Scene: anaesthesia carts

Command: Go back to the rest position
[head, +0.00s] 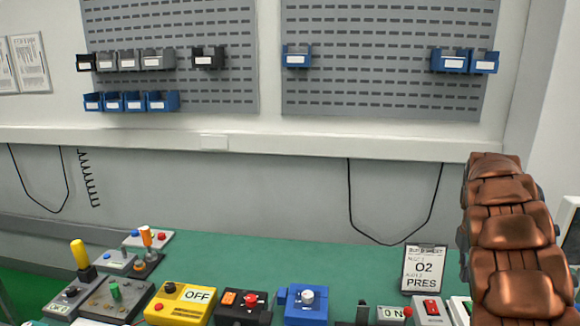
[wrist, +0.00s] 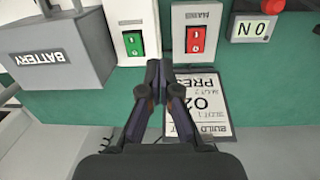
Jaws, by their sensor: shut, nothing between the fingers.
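My gripper (wrist: 158,68) is shut and empty in the wrist view. Its fingertips hang over the bench, just below a white box with a green switch (wrist: 133,43) and a grey box with a red switch (wrist: 196,39). It covers part of a clipboard sheet (wrist: 203,98) marked O2 PRES. I cannot tell whether the fingertips touch anything. In the head view my copper-coloured arm rises at the right edge, and the gripper itself is not visible there.
The green bench (head: 260,255) carries several control boxes along its front, including a yellow OFF box (head: 181,302) and a blue box (head: 306,305). A grey BATTERY box (wrist: 60,60) stands left of the gripper. The bench's rear middle is clear. Bins hang on wall panels (head: 380,90).

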